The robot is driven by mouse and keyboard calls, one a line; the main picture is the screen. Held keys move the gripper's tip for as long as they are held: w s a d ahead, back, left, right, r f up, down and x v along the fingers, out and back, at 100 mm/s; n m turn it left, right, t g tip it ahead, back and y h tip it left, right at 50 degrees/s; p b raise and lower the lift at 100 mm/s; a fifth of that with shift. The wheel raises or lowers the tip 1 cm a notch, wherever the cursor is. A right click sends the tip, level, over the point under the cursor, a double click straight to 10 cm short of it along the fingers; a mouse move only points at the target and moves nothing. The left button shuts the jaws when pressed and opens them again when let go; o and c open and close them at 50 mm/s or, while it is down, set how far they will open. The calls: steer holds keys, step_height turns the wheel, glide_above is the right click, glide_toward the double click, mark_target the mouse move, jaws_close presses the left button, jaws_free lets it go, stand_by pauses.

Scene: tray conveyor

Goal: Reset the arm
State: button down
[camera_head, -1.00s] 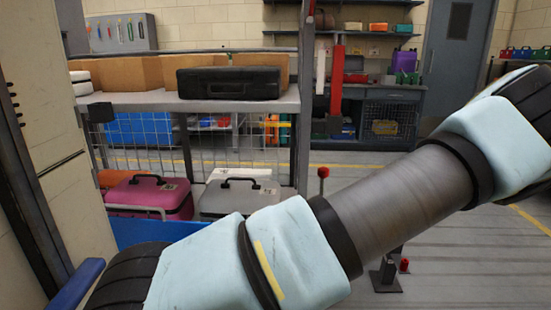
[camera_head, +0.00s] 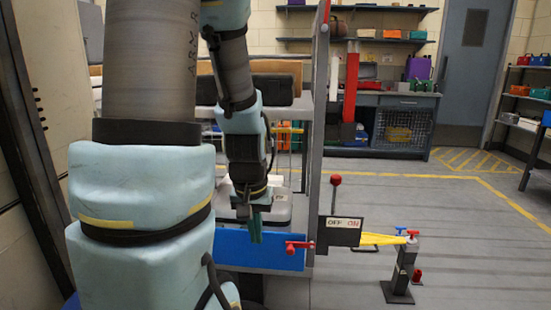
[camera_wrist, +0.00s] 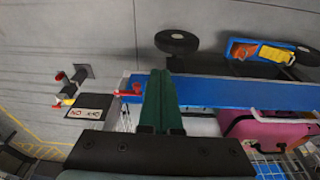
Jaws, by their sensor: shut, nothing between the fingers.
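My arm stands raised on the left in the head view, its lower links covered in pale blue padding. My gripper (camera_head: 255,228) hangs down from it, fingers pointing at the floor, in front of the blue front panel (camera_head: 232,247) of the shelf cart. The green fingers are together and empty. In the wrist view my gripper (camera_wrist: 158,85) shows its green fingers side by side, overlapping the blue panel (camera_wrist: 230,92) in the picture. Whether they touch it I cannot tell.
A lever with a red knob (camera_head: 336,180) and an OFF/ON plate (camera_head: 345,226) stand right of the cart. A small post (camera_head: 400,275) with red and blue handles is farther right. A pink case (camera_wrist: 265,130) sits in the cart.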

step_height(320, 180, up, 22)
steer(key=s+a+p, duration=0.1)
steer(key=a+p, duration=0.1)
steer(key=p, duration=1.7)
steer(key=shift+s+a+r+n+p, duration=0.15)
steer(key=shift+s+r+n+p, duration=0.05)
steer(key=shift+s+n+p, duration=0.15)
